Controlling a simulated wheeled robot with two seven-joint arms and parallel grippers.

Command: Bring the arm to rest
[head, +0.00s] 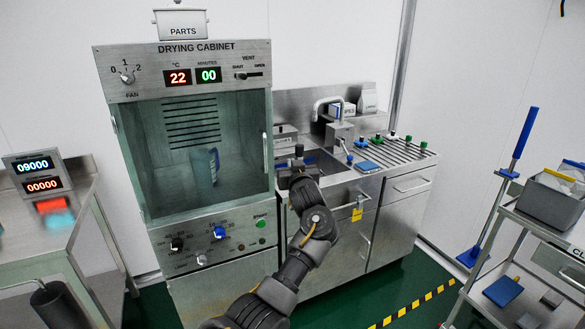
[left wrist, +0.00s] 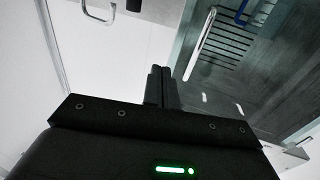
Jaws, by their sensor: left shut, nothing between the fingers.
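My left arm reaches up from the bottom middle of the head view. Its gripper (head: 298,158) is in front of the sink counter (head: 345,178), just right of the drying cabinet (head: 182,60). In the left wrist view the left gripper (left wrist: 160,86) has its two dark fingers together, with nothing between them. The cabinet's glass front and pale handle (left wrist: 200,45) show beyond the fingers there. My right gripper is not in view.
A blue-white container (head: 206,166) stands inside the cabinet. A bench with a display (head: 38,174) is at left. A shelf cart with a grey bin (head: 550,200) is at right. Green floor (head: 425,285) lies open between counter and cart.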

